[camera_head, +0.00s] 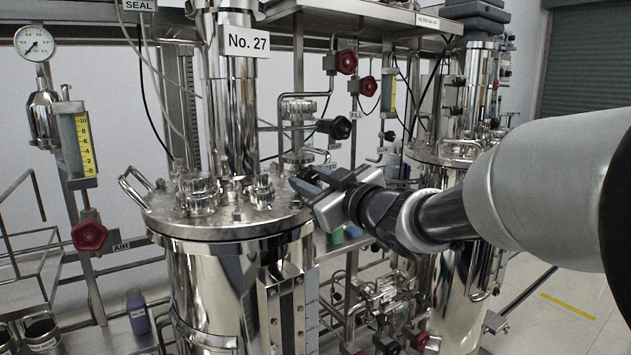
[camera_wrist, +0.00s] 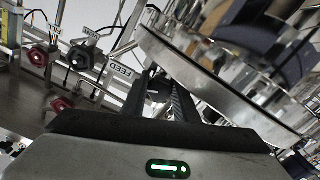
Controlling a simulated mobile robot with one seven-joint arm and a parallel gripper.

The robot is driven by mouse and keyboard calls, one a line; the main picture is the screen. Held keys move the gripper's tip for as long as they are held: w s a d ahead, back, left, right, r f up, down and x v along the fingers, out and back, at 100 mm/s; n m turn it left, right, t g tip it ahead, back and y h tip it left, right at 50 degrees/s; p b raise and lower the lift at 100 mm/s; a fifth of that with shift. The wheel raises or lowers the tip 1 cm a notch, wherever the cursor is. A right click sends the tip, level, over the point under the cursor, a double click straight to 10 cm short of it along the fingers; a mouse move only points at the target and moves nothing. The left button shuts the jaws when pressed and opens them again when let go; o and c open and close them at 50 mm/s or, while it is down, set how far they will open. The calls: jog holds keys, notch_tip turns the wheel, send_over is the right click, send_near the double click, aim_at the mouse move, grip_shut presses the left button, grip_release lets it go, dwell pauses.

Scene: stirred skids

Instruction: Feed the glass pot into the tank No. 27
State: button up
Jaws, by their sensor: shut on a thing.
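The tank No. 27 (camera_head: 235,270) is a polished steel vessel with a flanged lid (camera_head: 225,222) carrying several ports. Its lid edge also shows in the wrist view (camera_wrist: 205,80). My gripper (camera_head: 307,184) is at the right side of the lid. In the wrist view, my gripper (camera_wrist: 160,92) is shut on a small dark part (camera_wrist: 158,88) close to a FEED label (camera_wrist: 125,72); I cannot tell exactly what the part is. I cannot make out a glass pot for certain. A labelled purple-filled bottle (camera_head: 137,312) stands at the lower left, away from my gripper.
A red AIR handwheel (camera_head: 89,235) and a yellow gauge (camera_head: 83,145) stand left of the tank. Labelled cups (camera_head: 40,335) sit at the lower left. Pipes and red valve knobs (camera_head: 346,61) crowd behind my gripper. A second steel tank (camera_head: 455,300) stands at right.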

jog(key=o, duration=1.1)
jog(key=p+v, duration=0.3)
jog(key=v, duration=1.4)
jog(key=shift+s+d, duration=0.2)
